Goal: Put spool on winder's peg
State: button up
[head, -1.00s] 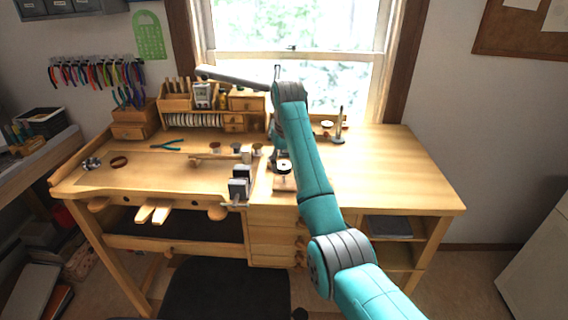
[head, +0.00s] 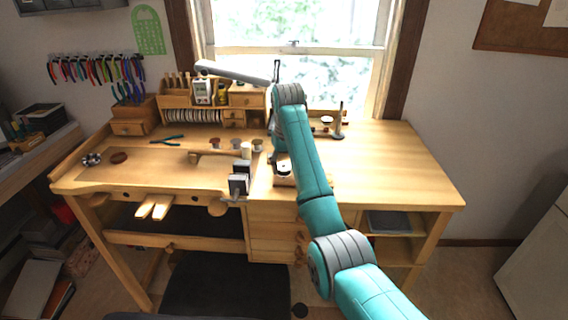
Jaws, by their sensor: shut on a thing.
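My teal arm reaches over the bench in the head view, and its far part drops behind the upper link. My gripper is hidden behind the arm, so its fingers and anything in them do not show. A stand with an upright rod (head: 338,133), which looks like the winder with its peg, is at the back right, just right of my arm. Small spool-like pieces stand mid-bench: one brown-topped (head: 215,144) and one pale (head: 257,146). A small light block with a dark round centre (head: 283,169) sits partly beside my arm. I cannot tell which spool is the task's.
A dark and grey vise-like block (head: 239,182) is at the front edge, with a pale cylinder (head: 246,150) behind it. A wooden organizer (head: 200,100) lines the back. The bench top (head: 400,170) is clear at right.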

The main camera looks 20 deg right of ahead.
jog(key=shift+f, duration=0.9)
jog(key=o, duration=1.2)
jog(key=shift+o, duration=0.2)
